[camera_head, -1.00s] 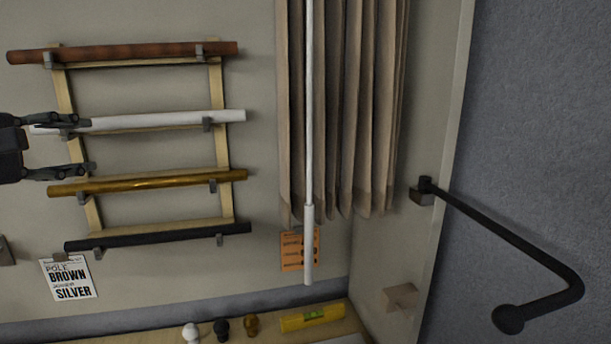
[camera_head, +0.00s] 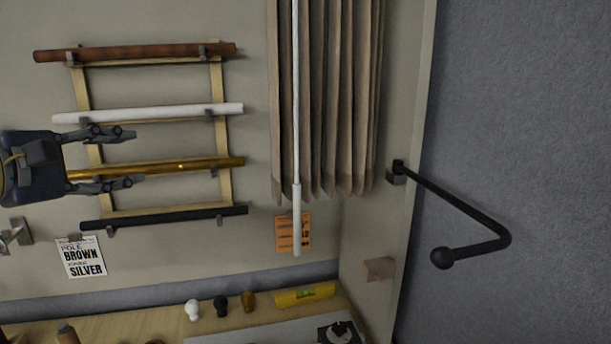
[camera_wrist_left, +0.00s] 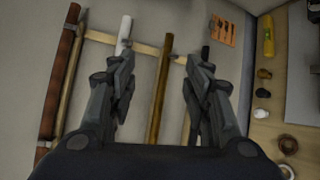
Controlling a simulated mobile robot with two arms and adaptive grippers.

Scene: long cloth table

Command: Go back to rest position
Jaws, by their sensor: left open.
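My left gripper (camera_head: 138,159) is open and empty at the left of the head view, in front of a wall rack (camera_head: 226,142) that holds poles. The rack carries a brown pole (camera_head: 135,52), a white pole (camera_head: 170,111), a gold pole (camera_head: 190,166) and a black pole (camera_head: 165,217), one above another. In the left wrist view, the gold pole (camera_wrist_left: 160,90) shows between the open fingers (camera_wrist_left: 158,75), with nothing gripped. The gripper hides the left part of the gold pole in the head view. My right gripper is not in view.
A beige curtain (camera_head: 330,100) with a white rod (camera_head: 297,215) hangs right of the rack. A bent black rod (camera_head: 465,200) sticks out at the right. Below is a wooden shelf (camera_head: 120,325) with small finials (camera_head: 221,306) and a yellow level (camera_head: 305,294).

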